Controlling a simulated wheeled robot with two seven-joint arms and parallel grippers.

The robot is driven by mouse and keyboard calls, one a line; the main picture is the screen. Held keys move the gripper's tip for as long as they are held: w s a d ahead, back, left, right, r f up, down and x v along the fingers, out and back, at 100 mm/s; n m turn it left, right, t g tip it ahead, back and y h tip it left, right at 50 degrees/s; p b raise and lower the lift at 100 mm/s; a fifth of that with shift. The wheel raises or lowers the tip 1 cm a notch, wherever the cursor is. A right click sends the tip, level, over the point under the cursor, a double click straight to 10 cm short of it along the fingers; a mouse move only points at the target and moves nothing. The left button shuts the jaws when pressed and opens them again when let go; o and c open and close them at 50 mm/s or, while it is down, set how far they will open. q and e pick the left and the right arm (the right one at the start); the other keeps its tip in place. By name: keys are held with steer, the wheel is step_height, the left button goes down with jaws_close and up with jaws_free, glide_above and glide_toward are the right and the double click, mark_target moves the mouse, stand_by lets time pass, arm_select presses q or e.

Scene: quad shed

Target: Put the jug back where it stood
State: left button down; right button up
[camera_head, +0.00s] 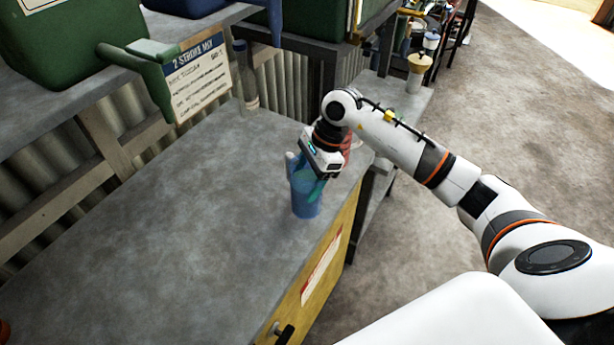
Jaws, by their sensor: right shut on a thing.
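The blue see-through jug (305,200) is near the right end of the grey bench top (190,215), close to its front edge. It looks upright; I cannot tell whether its base touches the bench. My right gripper (318,178) reaches in from the right, above and partly in front of the jug's upper part, and is shut on it. The gripper hides part of the jug's rim and the exact grip. My left gripper is not in view.
A red thing (346,146) shows partly behind my right gripper. A clear bottle (246,85) stands at the bench's back edge. The bench's left and middle are bare.

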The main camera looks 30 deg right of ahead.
steer(key=shift+f, duration=0.15)
steer(key=o, duration=1.3)
steer(key=shift+o, duration=0.2)
steer(key=b+v, duration=0.4)
steer(key=v, duration=0.8)
steer(key=shift+s, duration=0.15)
